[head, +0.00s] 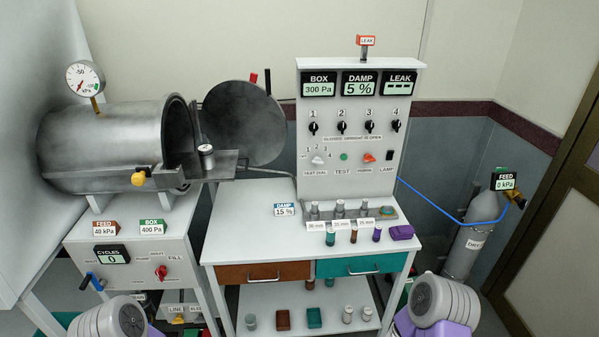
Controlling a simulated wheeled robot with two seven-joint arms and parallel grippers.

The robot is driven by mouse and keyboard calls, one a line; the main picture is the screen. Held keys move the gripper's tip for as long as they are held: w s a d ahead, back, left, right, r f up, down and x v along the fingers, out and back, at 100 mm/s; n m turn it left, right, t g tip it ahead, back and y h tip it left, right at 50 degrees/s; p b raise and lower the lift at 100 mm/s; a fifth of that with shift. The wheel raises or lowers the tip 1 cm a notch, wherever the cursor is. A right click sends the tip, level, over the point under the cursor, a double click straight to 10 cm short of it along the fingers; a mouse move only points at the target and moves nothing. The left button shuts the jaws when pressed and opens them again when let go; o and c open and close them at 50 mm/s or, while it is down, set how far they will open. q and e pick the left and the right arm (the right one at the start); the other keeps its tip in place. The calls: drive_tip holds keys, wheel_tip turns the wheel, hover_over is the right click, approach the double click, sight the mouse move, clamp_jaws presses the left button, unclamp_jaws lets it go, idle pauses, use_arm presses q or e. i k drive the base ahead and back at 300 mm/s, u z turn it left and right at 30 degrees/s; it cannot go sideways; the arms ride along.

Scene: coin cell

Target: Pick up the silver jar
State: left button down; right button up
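A silver jar (206,160) with a pale top stands upright on the metal shelf in front of the open chamber door, at the left of the head view. Small silver-grey jars (348,314) also stand on the lower shelf of the middle bench, and several grey metal pieces (340,208) sit in a rack on its top. I cannot tell from the picture which of these the task means. Neither gripper shows; only rounded grey parts of my arms show at the lower left and lower right edges.
The metal chamber (100,145) has its round door (244,122) swung open to the right. A control panel (355,140) stands behind the bench (240,225). Small green, brown and purple containers (377,235) stand at its front right. The bench top's left part is mostly clear. A gas cylinder (470,240) stands at right.

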sight(206, 152)
drive_tip(key=z, duration=0.4)
drive_tip(key=i, duration=0.95)
drive_tip(key=u, duration=0.75)
drive_tip(key=k, duration=1)
drive_tip(key=u, duration=1.25)
drive_tip(key=i, duration=1.4)
drive_tip(key=z, duration=0.55)
